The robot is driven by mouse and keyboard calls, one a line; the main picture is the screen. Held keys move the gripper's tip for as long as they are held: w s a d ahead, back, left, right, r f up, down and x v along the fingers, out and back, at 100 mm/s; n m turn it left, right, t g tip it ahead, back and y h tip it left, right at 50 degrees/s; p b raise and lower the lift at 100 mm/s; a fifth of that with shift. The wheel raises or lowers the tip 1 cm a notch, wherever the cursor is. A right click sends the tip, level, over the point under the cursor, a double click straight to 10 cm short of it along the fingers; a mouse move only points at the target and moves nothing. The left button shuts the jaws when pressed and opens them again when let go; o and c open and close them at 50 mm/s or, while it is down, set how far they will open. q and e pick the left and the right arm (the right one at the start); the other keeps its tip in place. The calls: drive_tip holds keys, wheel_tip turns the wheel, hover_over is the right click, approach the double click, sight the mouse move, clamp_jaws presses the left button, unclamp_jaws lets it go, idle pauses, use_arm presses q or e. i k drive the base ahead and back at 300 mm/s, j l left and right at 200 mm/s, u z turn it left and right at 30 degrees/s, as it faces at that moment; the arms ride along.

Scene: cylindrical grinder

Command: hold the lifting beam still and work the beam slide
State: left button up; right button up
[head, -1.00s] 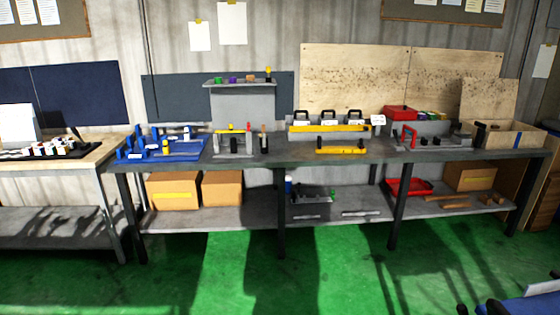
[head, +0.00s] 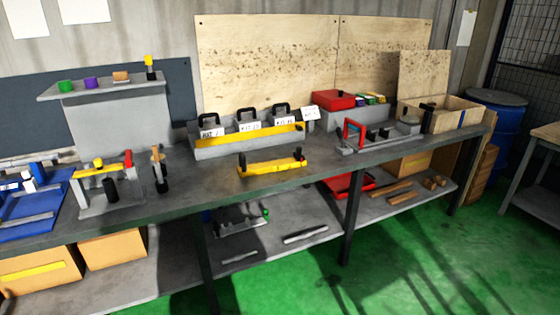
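A yellow beam (head: 272,168) lies on the front part of the grey bench, with small dark upright parts near its ends. A second yellow bar (head: 103,169) sits across a grey stand at the left, with a yellow knob on top and a red piece at its right end. I cannot tell for certain which of these is the lifting beam, and the beam slide is too small to make out. Neither of my grippers shows in the head view.
The grey bench (head: 205,190) runs across the view. A grey rack (head: 215,146) with black handles and labels stands behind the front yellow beam. A red-handled fixture (head: 378,136) and a wooden crate (head: 450,115) are at right. Green floor (head: 400,245) in front is clear.

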sight(299, 155)
drive_tip(key=i+j+z, duration=0.15)
drive_tip(key=i, duration=0.25)
drive_tip(key=i+l+u, duration=0.5)
drive_tip(key=i+l, duration=0.25)
drive_tip(key=i, duration=0.35)
drive_tip(key=i+l+u, duration=0.45)
drive_tip(key=i+l, duration=0.55)
drive_tip(key=l, duration=0.2)
